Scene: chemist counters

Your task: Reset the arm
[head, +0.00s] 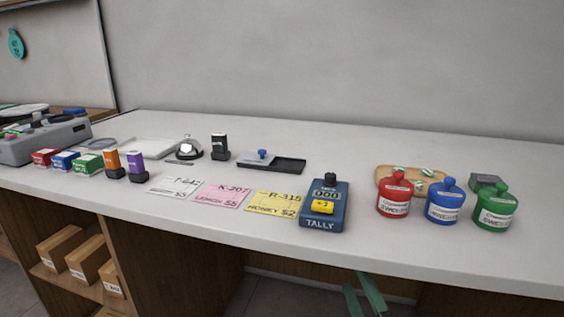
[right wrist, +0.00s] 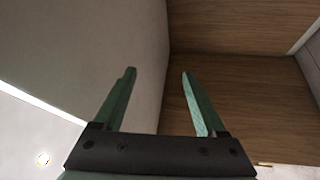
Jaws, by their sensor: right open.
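My right gripper (head: 364,294) shows at the bottom of the head view, below the front edge of the counter (head: 400,252). Its two green fingers are apart with nothing between them. In the right wrist view the open fingers (right wrist: 158,90) point toward brown wood panels (right wrist: 240,90). The fingers look clear of the wood, but the exact gap is hard to tell. My left gripper is out of view.
The counter holds a tally counter (head: 325,205), paper tickets (head: 221,195), a black tray (head: 285,165), a bell (head: 189,149) and red (head: 394,198), blue (head: 444,203) and green (head: 495,208) jars. Boxes (head: 88,258) sit on a shelf underneath.

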